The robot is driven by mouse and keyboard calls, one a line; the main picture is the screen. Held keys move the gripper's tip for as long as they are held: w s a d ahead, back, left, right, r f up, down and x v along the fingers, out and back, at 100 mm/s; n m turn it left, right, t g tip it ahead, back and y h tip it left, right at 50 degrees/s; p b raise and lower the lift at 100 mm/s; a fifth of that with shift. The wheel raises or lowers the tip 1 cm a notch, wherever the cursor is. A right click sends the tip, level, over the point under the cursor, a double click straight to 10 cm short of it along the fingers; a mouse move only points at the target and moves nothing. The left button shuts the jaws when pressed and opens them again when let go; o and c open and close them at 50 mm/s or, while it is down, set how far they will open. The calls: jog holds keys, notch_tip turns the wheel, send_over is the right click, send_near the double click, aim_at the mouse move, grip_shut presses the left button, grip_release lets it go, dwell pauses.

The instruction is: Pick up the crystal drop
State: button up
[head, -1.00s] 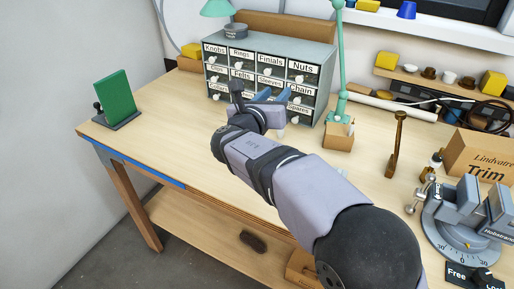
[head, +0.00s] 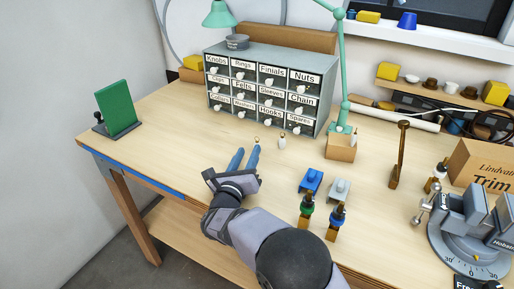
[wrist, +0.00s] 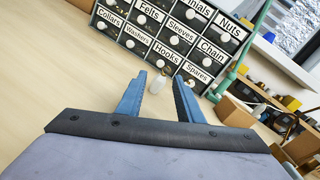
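A small pale drop-shaped piece (head: 282,142), which looks like the crystal drop, stands on the bench in front of the drawer cabinet. A pale piece (wrist: 157,84) also shows beyond and between the fingertips in the wrist view; I cannot tell whether it is the same one. A tiny gold-coloured top (head: 256,139) shows just past the right finger in the head view, its lower part hidden. My gripper (head: 246,152) has two blue fingers, apart with nothing between them. They point toward the cabinet, and the wrist view shows them open (wrist: 158,97).
The labelled drawer cabinet (head: 266,84) stands behind. A green lamp post (head: 343,75) and cardboard box (head: 341,148) are to the right.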

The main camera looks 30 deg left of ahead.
jog(key=shift+d+r+p+x, duration=0.15)
jog(key=shift+p+x, duration=0.5)
jog(key=shift+x, duration=0.8)
jog(key=shift+d+r+p+x, duration=0.15)
jog(key=shift+p+x, duration=0.45)
jog(key=shift+x, duration=1.65)
jog(key=shift+f, duration=0.1)
grip_shut()
